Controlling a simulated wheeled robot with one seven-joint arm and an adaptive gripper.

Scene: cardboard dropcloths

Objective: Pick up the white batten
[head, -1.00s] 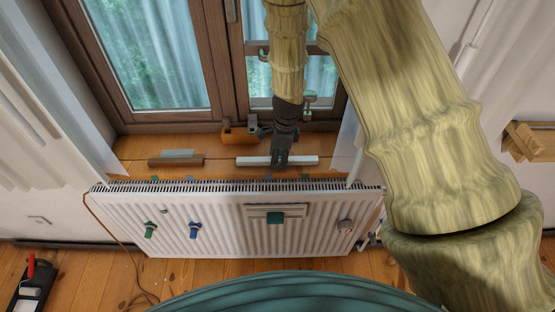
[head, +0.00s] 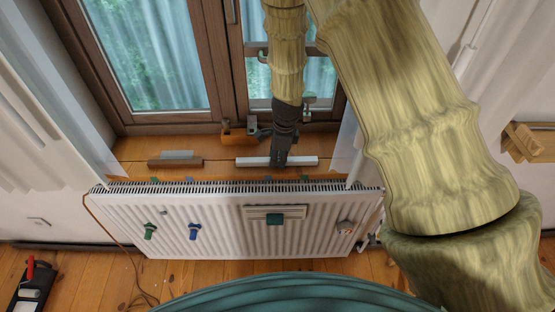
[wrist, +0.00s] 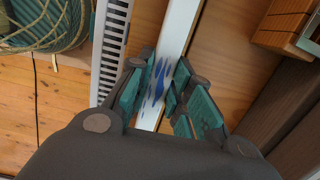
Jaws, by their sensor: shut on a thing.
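The white batten (head: 303,161) lies lengthwise on the wooden window sill, behind the radiator. In the wrist view the white batten (wrist: 181,25) runs between my gripper's fingers and shows blue marks on its face. My gripper (head: 279,163) reaches down over the batten's middle. I cannot tell whether the batten is clear of the sill.
A brown block (head: 175,163) lies on the sill to the left. An orange-brown tool (head: 238,133) stands behind the gripper by the window frame. The white radiator (head: 235,220), with green and blue clips, stands in front of the sill. A roller tray (head: 32,287) lies on the floor at left.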

